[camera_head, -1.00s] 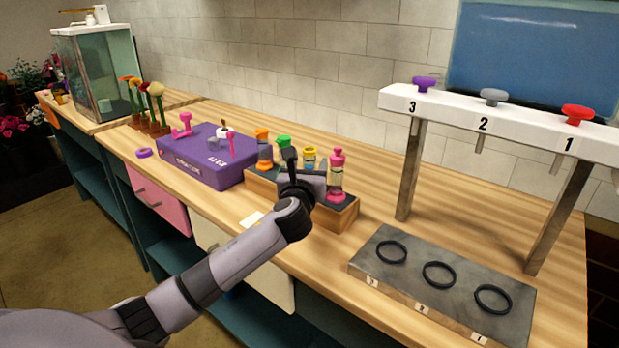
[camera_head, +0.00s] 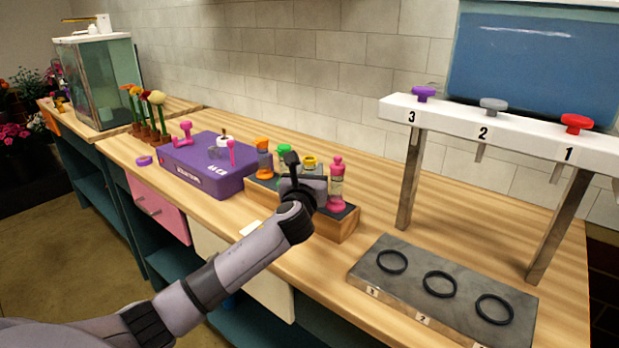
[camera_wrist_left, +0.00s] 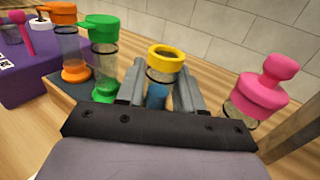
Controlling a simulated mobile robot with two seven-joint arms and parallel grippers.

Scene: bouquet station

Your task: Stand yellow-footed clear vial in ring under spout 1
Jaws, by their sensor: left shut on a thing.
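The vial with a yellow rim (camera_head: 310,161) stands among other vials at the wooden rack. In the left wrist view the yellow-rimmed vial (camera_wrist_left: 166,60) sits between the two fingers, its clear body looking bluish; its foot is hidden. My left gripper (camera_head: 303,172) is shut on it. Spout 1 (camera_head: 556,173), below a red knob (camera_head: 577,122), hangs from the white beam at the right. The black ring marked 1 (camera_head: 478,309) lies at the right end of the grey slab (camera_head: 385,281) and looks empty. My right gripper is out of view.
The rack (camera_head: 337,228) also holds orange (camera_wrist_left: 74,72), green (camera_wrist_left: 104,90) and pink (camera_wrist_left: 262,95) vials close by. A purple box (camera_head: 205,180) stands left of it. Metal posts (camera_head: 410,180) carry the beam. Bare wood lies between rack and slab.

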